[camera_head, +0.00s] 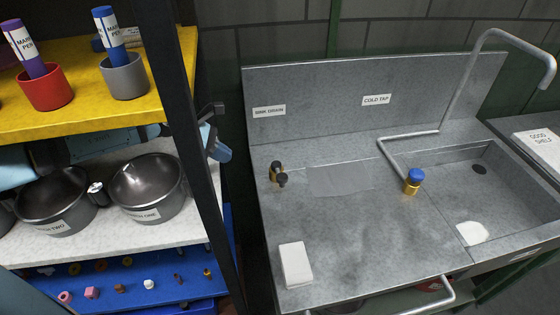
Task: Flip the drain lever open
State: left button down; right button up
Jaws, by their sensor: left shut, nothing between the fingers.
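The drain lever (278,173) is a small brass fitting with dark knobs. It stands on the left part of the grey sink counter (365,235), below the "SINK DRAIN" label (269,111). My left gripper (218,134) shows beside the dark shelf post, to the left of the lever and apart from it. It is shut and empty, and the post and shelf hide much of its arm. My right gripper is out of view.
The dark shelf post (191,140) stands between the shelves and the sink. A blue-topped cold tap (413,181) is right of the lever. A white block (295,264) lies on the front counter.

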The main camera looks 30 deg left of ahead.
pick_arm(q)
jog(key=d+r+p+x, duration=0.1)
jog(key=p+x, duration=0.2)
jog(key=x, duration=1)
jog(key=shift+w+d+r, duration=0.15)
jog(key=shift+d+r, duration=0.15)
jog(key=shift+d, duration=0.15)
jog(key=shift+w, duration=0.1)
